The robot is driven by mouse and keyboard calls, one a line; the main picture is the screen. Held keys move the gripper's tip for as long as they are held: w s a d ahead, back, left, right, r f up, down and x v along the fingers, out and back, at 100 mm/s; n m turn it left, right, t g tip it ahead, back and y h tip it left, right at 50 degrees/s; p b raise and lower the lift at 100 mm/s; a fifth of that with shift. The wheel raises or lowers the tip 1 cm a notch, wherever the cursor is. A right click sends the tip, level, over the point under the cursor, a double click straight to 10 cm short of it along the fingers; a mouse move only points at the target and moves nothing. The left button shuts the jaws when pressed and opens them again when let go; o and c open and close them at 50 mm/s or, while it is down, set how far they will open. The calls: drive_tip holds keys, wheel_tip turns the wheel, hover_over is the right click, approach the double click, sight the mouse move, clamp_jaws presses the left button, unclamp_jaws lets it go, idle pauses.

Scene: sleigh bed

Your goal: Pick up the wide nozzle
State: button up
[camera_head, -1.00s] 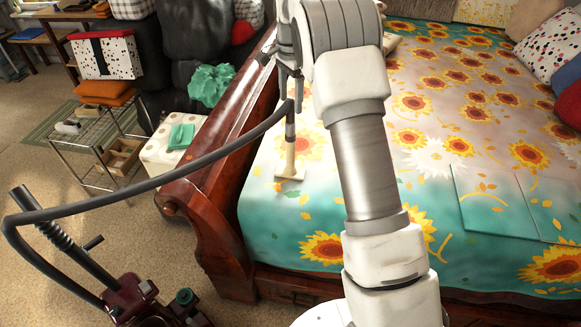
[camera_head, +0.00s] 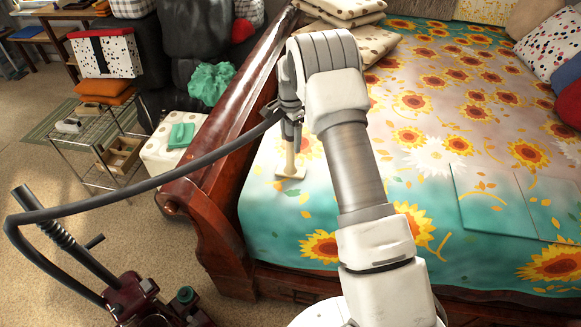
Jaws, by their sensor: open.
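The wide nozzle (camera_head: 291,164) is cream-coloured, with a flat foot and an upright neck. It stands on the sunflower bedspread near the left edge of the bed. A dark grey hose (camera_head: 150,184) runs from the vacuum cleaner (camera_head: 145,305) over the bed's footboard to the top of the nozzle. My gripper (camera_head: 290,115) is open and points down at the upper end of the nozzle, where the hose meets it. Its fingers overlap the hose end in the picture. I cannot tell whether they touch it.
The dark wooden footboard (camera_head: 213,215) rises beside the nozzle on the left. The bedspread (camera_head: 420,195) to the right is mostly clear, with folded cushions (camera_head: 345,10) at the back. A wire rack (camera_head: 95,140) and a white box (camera_head: 165,158) stand left of the bed.

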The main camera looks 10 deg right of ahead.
drive_tip(key=shift+f, duration=0.45)
drive_tip(key=shift+r, duration=0.1)
clamp_jaws()
